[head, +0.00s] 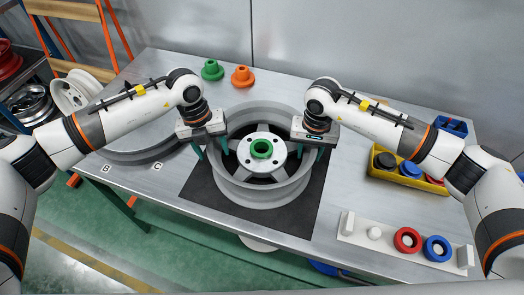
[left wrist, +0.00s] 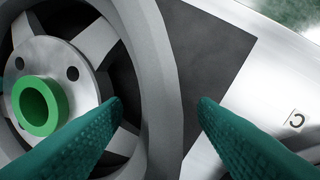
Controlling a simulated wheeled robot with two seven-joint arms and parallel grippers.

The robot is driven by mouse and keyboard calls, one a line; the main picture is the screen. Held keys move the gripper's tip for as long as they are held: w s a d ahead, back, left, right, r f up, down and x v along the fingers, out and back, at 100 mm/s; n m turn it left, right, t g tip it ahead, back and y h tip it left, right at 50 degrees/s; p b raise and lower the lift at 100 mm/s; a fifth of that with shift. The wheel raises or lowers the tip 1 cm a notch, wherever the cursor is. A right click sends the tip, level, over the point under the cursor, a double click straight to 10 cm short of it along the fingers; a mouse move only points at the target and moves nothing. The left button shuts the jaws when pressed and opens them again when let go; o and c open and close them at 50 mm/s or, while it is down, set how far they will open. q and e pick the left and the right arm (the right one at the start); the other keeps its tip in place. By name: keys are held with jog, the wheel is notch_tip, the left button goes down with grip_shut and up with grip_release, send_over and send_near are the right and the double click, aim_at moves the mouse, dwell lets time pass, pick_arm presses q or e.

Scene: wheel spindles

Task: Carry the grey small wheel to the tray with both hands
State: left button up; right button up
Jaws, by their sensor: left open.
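The grey wheel (head: 262,194) lies flat on a black mat (head: 206,190) in the middle of the table, with a green ring (head: 261,148) at its hub. The wheel also shows in the left wrist view (left wrist: 158,60). My left gripper (head: 212,153) is open at the wheel's left side; its teal fingers stand apart, with the rim between them in the left wrist view (left wrist: 160,107). My right gripper (head: 308,155) is at the wheel's right rim with its fingers apart; their contact with the rim is unclear. No thing is clearly recognisable as the tray.
A curved grey rim (head: 135,157) lies at the left, partly hidden by my left arm. Green (head: 212,70) and orange (head: 243,77) flanged parts stand at the back. At the right are a yellow bin (head: 433,186) and a white board (head: 388,251) with red and blue rings.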

pick_arm(q)
jog(key=shift+f, duration=0.3)
pick_arm(e)
jog(key=shift+f, duration=0.35)
jog(key=shift+c, duration=0.3)
pick_arm(q)
jog(key=c, duration=0.6)
pick_arm(e)
jog(key=c, duration=0.6)
pick_arm(q)
grip_shut()
pick_arm(e)
grip_shut()
pick_arm(q)
jog(key=shift+r, duration=0.1)
pick_arm(e)
jog(key=shift+r, duration=0.15)
